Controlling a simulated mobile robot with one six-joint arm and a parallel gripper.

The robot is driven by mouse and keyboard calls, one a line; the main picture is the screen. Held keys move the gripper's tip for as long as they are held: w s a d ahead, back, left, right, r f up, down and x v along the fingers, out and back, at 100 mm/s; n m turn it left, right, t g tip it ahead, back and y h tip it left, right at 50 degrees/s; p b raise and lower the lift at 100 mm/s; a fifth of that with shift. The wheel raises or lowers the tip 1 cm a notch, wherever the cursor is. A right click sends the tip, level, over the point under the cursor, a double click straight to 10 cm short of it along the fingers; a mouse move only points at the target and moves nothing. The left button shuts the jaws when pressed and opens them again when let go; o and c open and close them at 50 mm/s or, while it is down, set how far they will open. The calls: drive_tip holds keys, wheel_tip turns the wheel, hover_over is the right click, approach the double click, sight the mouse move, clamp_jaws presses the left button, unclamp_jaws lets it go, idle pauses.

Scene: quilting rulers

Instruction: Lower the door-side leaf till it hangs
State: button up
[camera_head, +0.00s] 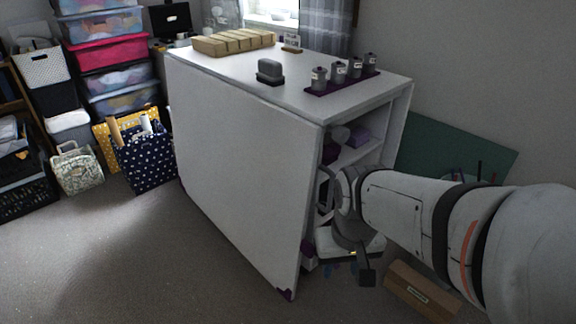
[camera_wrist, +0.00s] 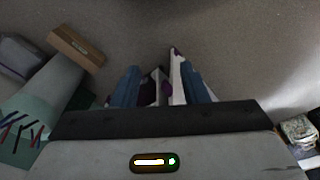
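The white cutting table (camera_head: 235,70) stands with its large white leaf (camera_head: 240,165) down along the front side. The leaf slopes steeply, its lower edge near the floor and a little out from the cabinet at the purple-tipped corner (camera_head: 286,293). My gripper (camera_head: 334,267) is low at the table's right end, just right of the leaf's side edge. In the wrist view its blue fingers (camera_wrist: 160,88) are apart, with the leaf's narrow edge (camera_wrist: 177,78) showing close to the right finger. I cannot tell whether they touch. The fingertips are small and partly hidden in the head view.
Labelled grey canisters on a purple tray (camera_head: 343,82), a grey block (camera_head: 270,71) and a wooden rack (camera_head: 233,41) stand on the tabletop. A cardboard box (camera_head: 421,289) and green board (camera_head: 455,150) are at right. Floor left of the leaf is clear up to the navy bag (camera_head: 148,158).

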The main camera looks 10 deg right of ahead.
drive_tip(key=shift+d, duration=0.1)
drive_tip(key=w+a+f+m+g+y+p, duration=0.2)
drive_tip(key=w+a+f+m+y, duration=0.75)
drive_tip(key=w+m+y, duration=0.35)
drive_tip(key=m+t+h, duration=0.3)
drive_tip(key=m+t, duration=1.3)
drive_tip(key=m, duration=0.1)
approach(305, 243)
drive_tip(key=shift+d+f+x, duration=0.1)
drive_tip(key=shift+f+x, duration=0.1)
drive_tip(key=shift+x, duration=1.55)
drive_tip(key=shift+d+f+x, duration=0.1)
drive_tip(key=shift+f+x, duration=0.15)
drive_tip(key=shift+x, duration=1.55)
drive_tip(key=shift+d+f+x, duration=0.1)
drive_tip(key=shift+f+x, duration=0.1)
drive_tip(key=shift+x, duration=1.55)
drive_tip(key=shift+w, duration=0.2)
